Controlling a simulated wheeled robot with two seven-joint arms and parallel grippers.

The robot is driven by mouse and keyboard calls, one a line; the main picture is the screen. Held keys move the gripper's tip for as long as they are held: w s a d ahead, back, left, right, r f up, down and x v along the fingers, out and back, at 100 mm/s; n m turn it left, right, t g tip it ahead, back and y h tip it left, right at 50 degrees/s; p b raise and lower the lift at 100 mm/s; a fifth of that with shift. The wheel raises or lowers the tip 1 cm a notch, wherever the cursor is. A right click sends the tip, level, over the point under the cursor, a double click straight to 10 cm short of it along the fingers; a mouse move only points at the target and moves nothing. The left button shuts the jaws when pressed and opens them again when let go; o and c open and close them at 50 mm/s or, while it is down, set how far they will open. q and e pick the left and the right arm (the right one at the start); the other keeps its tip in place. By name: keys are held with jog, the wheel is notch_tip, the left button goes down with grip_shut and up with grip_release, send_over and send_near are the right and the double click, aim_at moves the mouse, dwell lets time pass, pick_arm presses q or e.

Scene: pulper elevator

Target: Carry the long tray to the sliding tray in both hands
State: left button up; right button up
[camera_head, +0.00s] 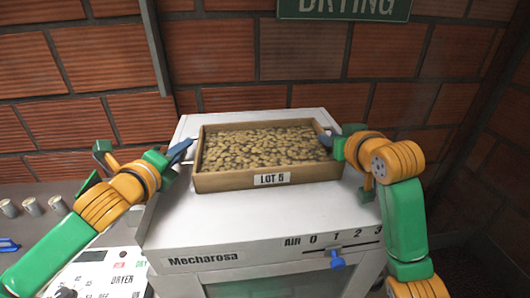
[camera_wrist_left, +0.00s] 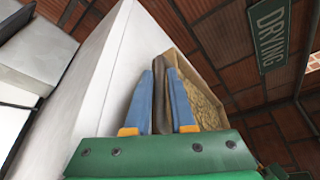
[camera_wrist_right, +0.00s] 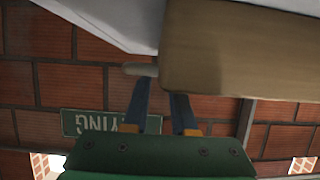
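The long tray (camera_head: 225,181) is a shallow brown box labelled LOT 5, full of tan beans (camera_head: 262,148). It looks level, on or just above the white machine top; I cannot tell contact. My left gripper (camera_head: 186,146) is at its left end. In the left wrist view the blue fingers (camera_wrist_left: 162,75) are on both sides of a dark handle piece, which fills their gap. My right gripper (camera_head: 328,140) is at the right end. In the right wrist view its fingers (camera_wrist_right: 162,88) are apart, close to the tray end and a grey handle (camera_wrist_right: 140,70). No separate sliding tray can be made out.
The white Mecharosa machine (camera_head: 160,235) has an AIR scale with a blue slider (camera_head: 337,259). A control panel (camera_head: 105,275) and several metal cups (camera_head: 32,206) are at the left. A brick wall with a green DRYING sign (camera_head: 345,9) stands behind.

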pick_arm(q)
jog(key=shift+x, duration=0.95)
pick_arm(e)
jog(key=shift+w+f, duration=0.25)
jog(key=shift+w, duration=0.3)
pick_arm(q)
jog(key=shift+c, duration=0.2)
pick_arm(e)
jog(key=shift+c, duration=0.2)
pick_arm(q)
grip_shut()
pick_arm(e)
grip_shut()
pick_arm(q)
jog(key=shift+r, duration=0.1)
pick_arm(e)
jog(key=shift+r, duration=0.1)
